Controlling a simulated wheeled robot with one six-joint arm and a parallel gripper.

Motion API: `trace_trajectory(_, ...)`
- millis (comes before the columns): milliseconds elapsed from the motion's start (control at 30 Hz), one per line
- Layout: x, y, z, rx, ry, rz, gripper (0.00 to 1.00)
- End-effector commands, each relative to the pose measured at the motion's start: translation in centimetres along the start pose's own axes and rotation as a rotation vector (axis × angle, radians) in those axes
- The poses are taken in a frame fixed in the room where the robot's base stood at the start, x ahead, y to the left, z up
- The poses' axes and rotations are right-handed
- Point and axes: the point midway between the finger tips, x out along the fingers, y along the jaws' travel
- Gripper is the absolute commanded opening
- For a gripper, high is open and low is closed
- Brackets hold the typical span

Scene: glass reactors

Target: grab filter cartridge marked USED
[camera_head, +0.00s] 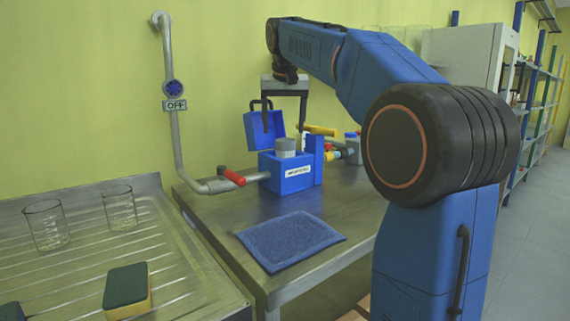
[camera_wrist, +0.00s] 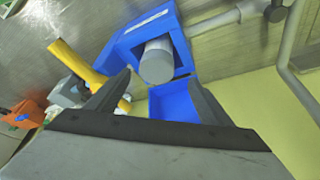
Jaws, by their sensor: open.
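A grey cylindrical cartridge (camera_head: 285,147) stands upright in an open blue housing (camera_head: 292,184), its upper part showing above the rim. I cannot read any USED mark on it. The blue lid (camera_head: 254,132) is swung up at the back left. My gripper (camera_head: 284,126) hangs above the housing, open and empty. In the wrist view the cartridge (camera_wrist: 157,62) lies just beyond the gap between my gripper's fingertips (camera_wrist: 158,85), apart from both. Its lower part is hidden inside the housing (camera_wrist: 180,42).
A yellow-handled part (camera_head: 320,130) and small bottles stand right of the housing. A pipe with a red-handled valve (camera_head: 232,177) joins it from the left. A blue mat (camera_head: 290,241) lies in front. Left are two beakers (camera_head: 120,208) and a sponge (camera_head: 127,291).

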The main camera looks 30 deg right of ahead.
Motion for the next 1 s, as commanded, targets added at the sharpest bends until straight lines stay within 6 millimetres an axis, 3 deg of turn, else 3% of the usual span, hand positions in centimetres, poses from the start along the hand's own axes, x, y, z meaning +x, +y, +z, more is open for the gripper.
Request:
trace_trajectory(333, 2.6, 0.2, 0.0, 0.001, -0.002, 0.001, 0.74)
trace_trajectory(633, 6.4, 0.7, -0.2, 0.000, -0.001, 0.001, 0.74)
trace_trajectory(967, 7.0, 0.6, -0.2, 0.000, 0.000, 0.000, 0.74)
trace_trajectory(1000, 7.0, 0.6, -0.2, 0.000, 0.000, 0.000, 0.67)
